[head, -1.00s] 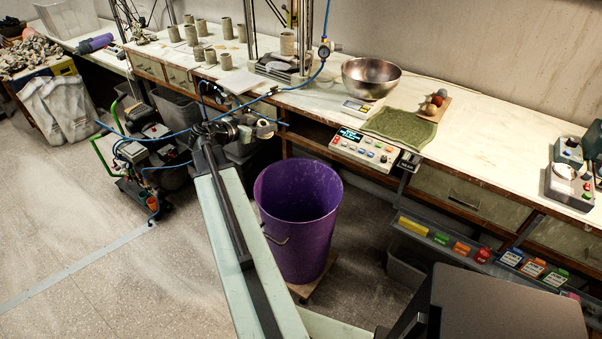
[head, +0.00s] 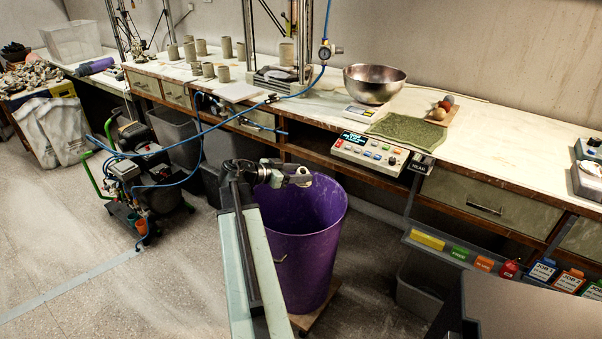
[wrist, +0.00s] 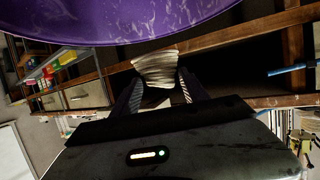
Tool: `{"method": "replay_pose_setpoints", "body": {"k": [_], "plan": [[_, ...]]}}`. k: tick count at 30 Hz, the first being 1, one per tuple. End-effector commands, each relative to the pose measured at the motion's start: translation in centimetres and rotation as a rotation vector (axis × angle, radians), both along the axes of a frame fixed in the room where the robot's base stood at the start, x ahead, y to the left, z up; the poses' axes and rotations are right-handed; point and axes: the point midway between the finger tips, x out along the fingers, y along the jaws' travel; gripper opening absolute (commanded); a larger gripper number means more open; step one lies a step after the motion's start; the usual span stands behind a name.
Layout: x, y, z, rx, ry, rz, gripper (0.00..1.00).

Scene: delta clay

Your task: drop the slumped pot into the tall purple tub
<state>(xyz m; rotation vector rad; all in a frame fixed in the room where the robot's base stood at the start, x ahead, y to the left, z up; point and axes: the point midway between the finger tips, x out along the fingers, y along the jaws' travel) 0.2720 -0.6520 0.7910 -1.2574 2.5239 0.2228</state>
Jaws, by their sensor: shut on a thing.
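The slumped pot (wrist: 156,68), pale and ridged, is between the two fingers of my gripper (wrist: 158,92) in the wrist view. My gripper is shut on it. There my gripper (head: 301,178) overlaps the left part of the tub's mouth, at about rim height in the picture. The tub (wrist: 110,22) also fills the top of the wrist view, past the pot. I cannot tell whether the pot is fully over the opening.
The bench (head: 480,165) runs behind the tub, with a control box (head: 368,150) at its front edge. Several pots (head: 207,70) stand on it. A wheeled machine (head: 140,180) with a blue hose is on the left. A grey bin (head: 420,285) is right of the tub.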

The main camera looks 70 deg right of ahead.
Motion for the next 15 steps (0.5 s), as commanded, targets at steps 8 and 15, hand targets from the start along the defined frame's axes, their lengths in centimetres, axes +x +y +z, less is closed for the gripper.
{"method": "replay_pose_setpoints", "body": {"k": [8,15], "plan": [[0.0,0.0,-3.0,0.0,0.0,0.0,0.01],[-0.1,0.0,-2.7,0.0,0.0,-0.001,0.63]]}}
